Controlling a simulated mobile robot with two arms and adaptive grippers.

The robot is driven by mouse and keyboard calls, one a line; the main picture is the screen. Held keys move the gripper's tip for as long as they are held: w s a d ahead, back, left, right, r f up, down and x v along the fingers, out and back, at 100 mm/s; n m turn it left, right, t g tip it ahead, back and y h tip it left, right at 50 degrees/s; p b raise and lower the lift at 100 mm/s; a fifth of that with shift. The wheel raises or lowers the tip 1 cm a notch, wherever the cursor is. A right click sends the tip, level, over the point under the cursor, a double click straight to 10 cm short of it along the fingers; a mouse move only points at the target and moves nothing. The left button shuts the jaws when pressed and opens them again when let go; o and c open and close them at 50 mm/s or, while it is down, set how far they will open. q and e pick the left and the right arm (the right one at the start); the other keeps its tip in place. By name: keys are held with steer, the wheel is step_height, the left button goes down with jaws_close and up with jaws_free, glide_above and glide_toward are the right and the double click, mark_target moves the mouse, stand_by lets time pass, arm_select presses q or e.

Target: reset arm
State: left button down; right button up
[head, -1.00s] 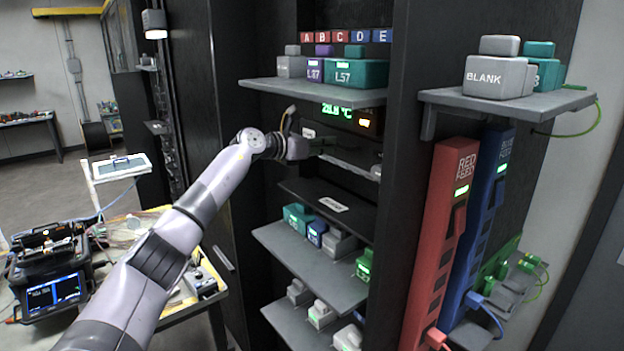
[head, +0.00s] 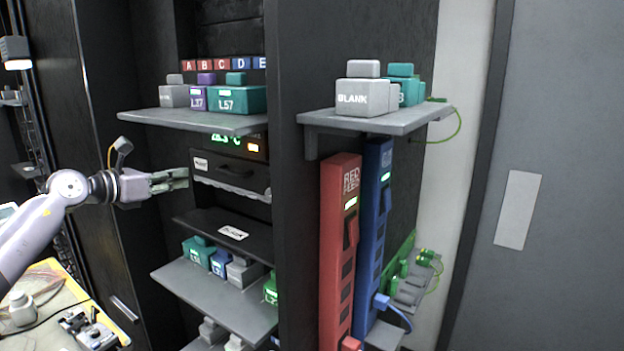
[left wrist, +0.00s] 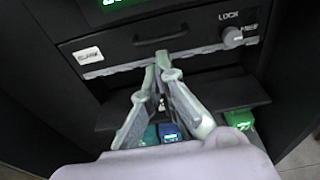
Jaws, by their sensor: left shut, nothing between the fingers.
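My left gripper (head: 180,180) comes in from the left in the head view, in front of the dark rack. Its fingers are shut with nothing between them. In the left wrist view the closed fingertips (left wrist: 168,68) point at the dark drawer panel (left wrist: 200,45), below its handle; I cannot tell whether they touch it. The drawer panel (head: 235,172) also shows in the head view, just right of the fingertips. My right gripper is in neither view.
An upper shelf (head: 150,118) holds grey, purple and teal modules. Lower shelves (head: 210,295) hold more modules. A side shelf (head: 385,122) carries a BLANK block (head: 362,98). Red (head: 338,240) and blue (head: 372,240) power strips stand upright below it. A cluttered table (head: 55,275) is at lower left.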

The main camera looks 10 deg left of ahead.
arm_select(q)
steer(key=w+d+f+n+t+h, duration=0.1)
steer(key=d+f+n+t+h, duration=0.25)
steer(key=d, duration=1.05)
steer(key=s+d+f+n+t+y, duration=0.25)
steer(key=d+f+n+y, duration=0.25)
steer(key=f+n, duration=0.6)
steer(key=s+f+n+g+y, duration=0.6)
steer(key=s+f+n, duration=0.4)
steer(key=f+n, duration=0.4)
steer(key=s+d+f+n+g+h, duration=0.1)
steer(key=s+d+f+n+g, duration=0.25)
steer(key=s+f, duration=0.45)
steer(key=s+d+f+n+g+h, duration=0.1)
steer(key=s+d+f+n+g, duration=0.2)
steer(key=s, duration=0.9)
steer(key=s+d+f+n+g, duration=0.1)
steer(key=s+f+n+g, duration=0.2)
steer(key=s+f+g, duration=0.5)
steer(key=s+f+t+b, duration=0.25)
steer(key=f+b, duration=0.45)
steer(key=f, duration=2.4)
steer(key=s+a+f+g+b, duration=0.2)
steer(key=s+a+f+b, duration=0.1)
steer(key=s+f, duration=1.4)
step_height(320, 180, down, 3)
steer(key=shift+f+b, duration=0.1)
steer(key=shift+b, duration=0.8)
